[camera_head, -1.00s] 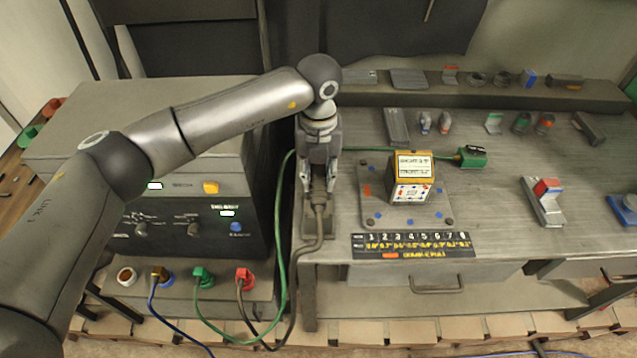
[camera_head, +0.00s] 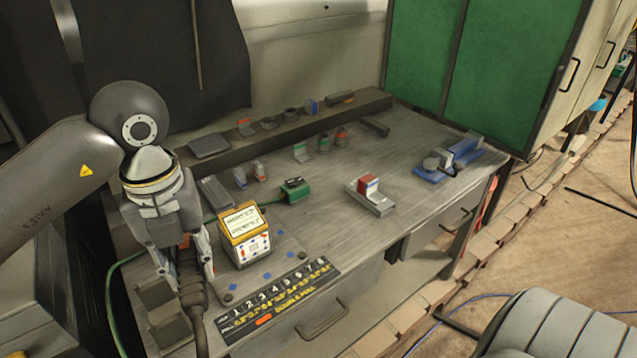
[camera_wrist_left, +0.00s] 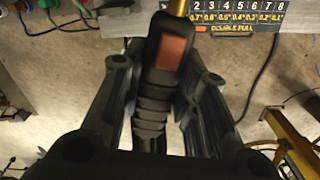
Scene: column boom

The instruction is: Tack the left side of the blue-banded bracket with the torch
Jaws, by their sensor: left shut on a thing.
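My left gripper (camera_head: 184,272) points down at the bench's left end, beside the yellow meter box. It is shut on the torch (camera_head: 194,305), a dark handle with a cable hanging below. In the left wrist view the torch (camera_wrist_left: 170,55) lies between the fingers, with an orange patch and a brass-coloured neck pointing up the picture. A bracket on a blue base (camera_head: 447,166) is at the bench's far right, well away from the torch. A red-topped bracket (camera_head: 370,195) on a grey plate stands nearer. Band colours are too small to confirm. My right gripper is not seen.
The yellow meter box (camera_head: 244,235) and a green clamp (camera_head: 294,190) stand near the torch. A numbered strip (camera_head: 280,297) lies along the front edge. Small parts line the back shelf (camera_head: 290,122). The bench is clear between the red-topped bracket and the blue base.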

